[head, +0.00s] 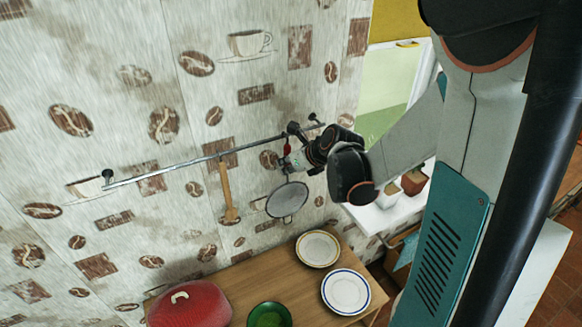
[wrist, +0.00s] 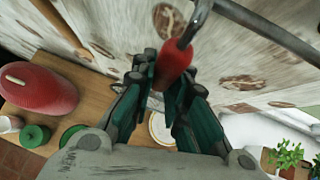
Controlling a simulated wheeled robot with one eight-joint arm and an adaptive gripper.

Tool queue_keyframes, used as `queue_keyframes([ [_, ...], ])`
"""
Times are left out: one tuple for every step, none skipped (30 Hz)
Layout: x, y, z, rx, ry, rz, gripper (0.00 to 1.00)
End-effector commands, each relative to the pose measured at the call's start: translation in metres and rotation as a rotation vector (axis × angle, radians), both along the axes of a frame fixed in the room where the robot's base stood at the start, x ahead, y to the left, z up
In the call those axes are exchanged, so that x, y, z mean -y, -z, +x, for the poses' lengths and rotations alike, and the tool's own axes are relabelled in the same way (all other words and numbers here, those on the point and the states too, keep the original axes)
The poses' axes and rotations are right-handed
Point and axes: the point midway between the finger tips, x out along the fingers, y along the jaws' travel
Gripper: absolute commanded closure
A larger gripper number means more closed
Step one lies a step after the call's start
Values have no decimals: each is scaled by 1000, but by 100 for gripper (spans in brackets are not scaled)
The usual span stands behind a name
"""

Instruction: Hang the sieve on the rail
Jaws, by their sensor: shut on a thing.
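The sieve has a round grey mesh bowl (head: 288,200) and a red handle (head: 287,147). My gripper (head: 287,162) is shut on the red handle, which also shows between the fingers in the wrist view (wrist: 175,64). The sieve hangs down, bowl lowest, in front of the wall. The metal rail (head: 200,160) runs along the patterned wall, and it also crosses the upper right of the wrist view (wrist: 268,32). The metal loop (wrist: 188,34) at the handle's top is close to the rail. I cannot tell whether it is around the rail.
A wooden utensil (head: 227,192) hangs from the rail left of the sieve. Below, the wooden table (head: 240,278) holds a red lidded pot (head: 191,305), a green dish (head: 268,315), a yellow-rimmed plate (head: 317,249) and a blue-rimmed plate (head: 346,292). The rail's left part is clear.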

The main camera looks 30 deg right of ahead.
Motion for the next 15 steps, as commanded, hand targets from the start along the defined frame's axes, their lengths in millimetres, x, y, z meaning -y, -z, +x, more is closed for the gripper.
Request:
queue_keyframes([
  [0, 0, 3, 0, -1, -1, 100],
  [0, 0, 5, 0, -1, -1, 100],
  [0, 0, 7, 0, -1, -1, 100],
  [0, 0, 8, 0, -1, -1, 100],
  [0, 0, 10, 0, -1, -1, 100],
  [0, 0, 12, 0, -1, -1, 100],
  [0, 0, 14, 0, -1, -1, 100],
  [0, 0, 15, 0, -1, -1, 100],
  [0, 0, 18, 1, -1, -1, 100],
  [0, 0, 19, 1, -1, -1, 100],
  [0, 0, 21, 1, 0, 0, 100],
  [0, 0, 23, 1, 0, 0, 100],
  [0, 0, 25, 1, 0, 0, 100],
  [0, 0, 26, 1, 0, 0, 100],
  [0, 0, 28, 1, -1, -1, 100],
])
